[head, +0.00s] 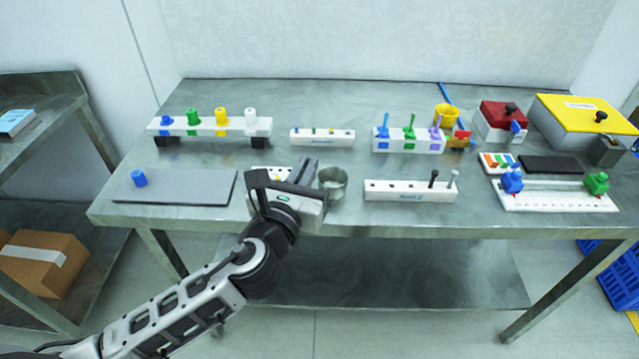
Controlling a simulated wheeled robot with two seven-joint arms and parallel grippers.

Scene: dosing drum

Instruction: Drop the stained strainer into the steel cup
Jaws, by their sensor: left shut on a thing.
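The steel cup (336,185) stands upright near the front edge of the table, just right of my left gripper (305,172). The gripper reaches in over the front edge, and its body covers part of the cup's left side. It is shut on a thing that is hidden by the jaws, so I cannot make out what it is. I cannot pick out the stained strainer clearly anywhere. A white rack (385,190) to the right of the cup holds a black-topped stick (433,178) and a grey-topped stick (453,179). My right gripper is not in view.
A grey mat (200,187) with a blue piece (139,177) lies on the left. Behind stand a rack of coloured pegs (180,127), a small white block (322,137) and a peg block (408,138). A yellow-lidded box (575,112) is at the right. Mid-table has free room.

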